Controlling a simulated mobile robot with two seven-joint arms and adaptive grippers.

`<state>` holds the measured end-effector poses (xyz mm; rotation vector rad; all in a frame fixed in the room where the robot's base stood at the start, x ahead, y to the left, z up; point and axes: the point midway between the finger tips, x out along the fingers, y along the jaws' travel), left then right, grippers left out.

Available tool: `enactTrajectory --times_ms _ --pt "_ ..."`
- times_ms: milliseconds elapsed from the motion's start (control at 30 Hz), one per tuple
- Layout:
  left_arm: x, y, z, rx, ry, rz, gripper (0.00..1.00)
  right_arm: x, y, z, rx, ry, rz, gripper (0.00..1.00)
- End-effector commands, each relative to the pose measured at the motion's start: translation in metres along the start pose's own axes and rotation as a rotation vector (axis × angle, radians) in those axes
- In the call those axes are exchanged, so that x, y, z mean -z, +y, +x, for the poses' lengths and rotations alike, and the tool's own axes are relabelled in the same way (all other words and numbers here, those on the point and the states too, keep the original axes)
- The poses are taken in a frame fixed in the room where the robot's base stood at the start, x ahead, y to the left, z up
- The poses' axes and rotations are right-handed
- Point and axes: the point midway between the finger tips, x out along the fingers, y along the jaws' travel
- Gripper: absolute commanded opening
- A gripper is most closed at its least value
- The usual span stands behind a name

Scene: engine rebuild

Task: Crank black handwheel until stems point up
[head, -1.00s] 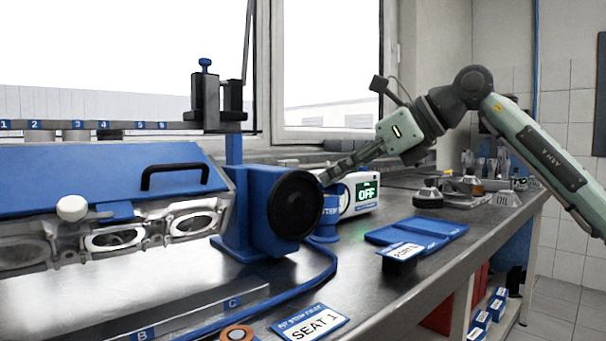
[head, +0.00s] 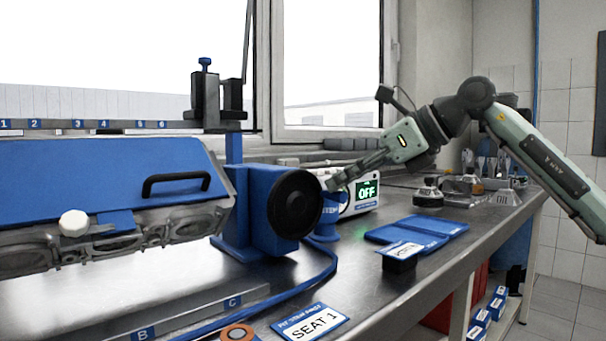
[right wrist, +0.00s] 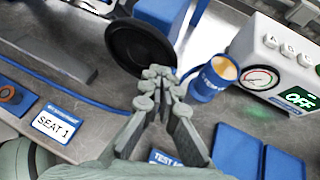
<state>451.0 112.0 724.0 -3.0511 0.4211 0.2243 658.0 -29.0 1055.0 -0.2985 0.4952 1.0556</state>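The black handwheel (head: 294,204) faces right on the blue stand beside the cylinder head (head: 140,236) under its blue plate (head: 100,182). In the right wrist view the handwheel (right wrist: 132,42) shows as a dark disc. My right gripper (head: 328,186) is at the wheel's right rim. In the wrist view its fingertips (right wrist: 160,74) are drawn together, overlapping the rim's lower right edge. I cannot see a handle between them or tell if they touch the wheel. The head's ports face low and forward; no stems are visible. My left gripper is not in view.
A blue cup (head: 328,220) and a white box reading OFF (head: 362,193) stand close behind the wheel. Blue trays (head: 430,226), a black block (head: 398,258) and a SEAT 1 card (head: 311,322) lie on the bench. A blue hose (head: 318,278) curves below the wheel.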

Motion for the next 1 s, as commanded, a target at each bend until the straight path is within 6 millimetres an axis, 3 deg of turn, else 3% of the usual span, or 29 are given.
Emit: enactTrajectory --times_ms 1000 --pt "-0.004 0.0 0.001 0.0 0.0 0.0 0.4 0.017 -0.009 0.007 0.0 0.003 0.0 0.0"
